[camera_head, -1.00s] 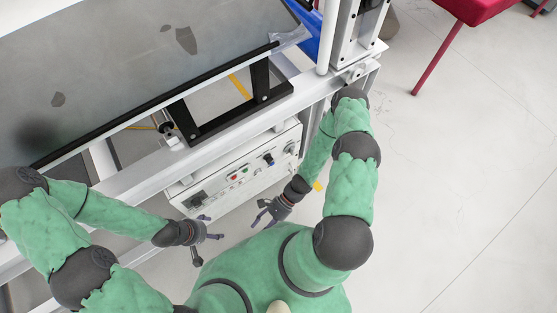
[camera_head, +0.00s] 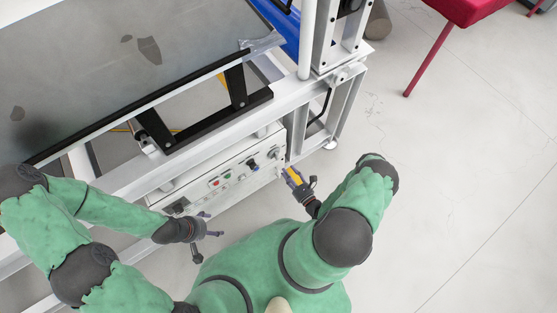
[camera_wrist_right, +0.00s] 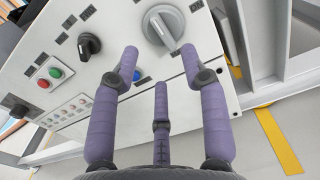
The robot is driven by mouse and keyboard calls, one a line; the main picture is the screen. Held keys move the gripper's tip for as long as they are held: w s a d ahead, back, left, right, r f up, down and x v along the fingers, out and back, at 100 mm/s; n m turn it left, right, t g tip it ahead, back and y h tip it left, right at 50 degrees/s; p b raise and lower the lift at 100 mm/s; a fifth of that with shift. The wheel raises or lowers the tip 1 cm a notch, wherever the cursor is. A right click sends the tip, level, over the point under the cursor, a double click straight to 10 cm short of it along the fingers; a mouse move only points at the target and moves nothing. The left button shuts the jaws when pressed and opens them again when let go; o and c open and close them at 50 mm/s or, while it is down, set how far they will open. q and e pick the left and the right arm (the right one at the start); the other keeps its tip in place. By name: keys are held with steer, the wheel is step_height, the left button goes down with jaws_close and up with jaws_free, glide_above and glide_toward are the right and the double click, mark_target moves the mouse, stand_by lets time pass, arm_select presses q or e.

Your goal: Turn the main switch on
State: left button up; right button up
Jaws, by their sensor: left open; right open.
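A white control panel (camera_head: 225,178) is on the lower front of the machine frame. A large grey rotary knob (camera_wrist_right: 163,27), which looks like the main switch, sits at the panel's right end; it also shows small in the head view (camera_head: 273,153). My right gripper (camera_head: 292,178) is open and empty by that end. In the right wrist view its purple fingers (camera_wrist_right: 159,58) are spread below the knob, with no contact visible. My left gripper (camera_head: 208,228) is open and empty near the panel's left end.
A black knob (camera_wrist_right: 89,45), a red button (camera_wrist_right: 43,83) and a green button (camera_wrist_right: 56,73) are beside the grey knob. White frame posts (camera_head: 340,110) stand right of the panel. The floor on the right is clear up to a red chair (camera_head: 465,10).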

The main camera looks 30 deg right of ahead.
mark_target(277, 158)
steer(key=w, duration=0.2)
steer(key=w+b, duration=0.1)
steer(key=w, duration=0.5)
steer(key=shift+a+b, duration=0.3)
steer(key=shift+a, duration=0.05)
jaws_close()
